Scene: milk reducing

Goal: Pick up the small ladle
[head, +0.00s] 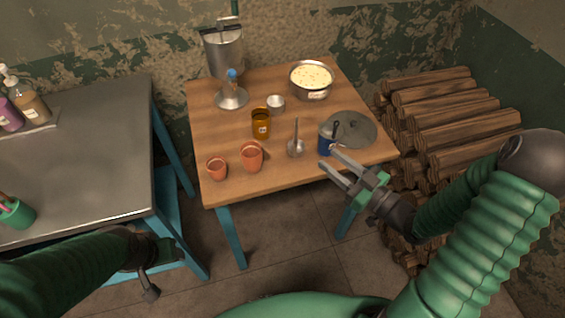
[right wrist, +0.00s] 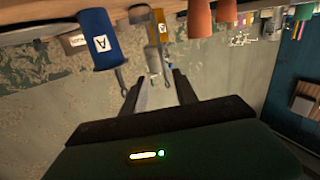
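The small metal ladle (head: 296,147) stands on the wooden table with its thin handle pointing up, left of a blue mug (head: 326,142). My right gripper (head: 330,160) is open and empty at the table's front right edge, in front of the mug and to the right of the ladle. In the upside-down right wrist view, the right gripper's fingers (right wrist: 159,82) are apart, with a grey metal piece that looks like the ladle (right wrist: 153,60) beyond them. The blue mug (right wrist: 98,42) is to their left. My left gripper (head: 155,268) is at the lower left, away from the table; its opening is unclear.
The wooden table (head: 222,117) also holds two terracotta cups (head: 251,157), an amber mug (head: 261,124), a small metal bowl (head: 275,103), a pot (head: 311,81) and a grey lid (head: 356,129). Stacked logs (head: 440,110) stand right. A metal-topped table (head: 80,160) stands left.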

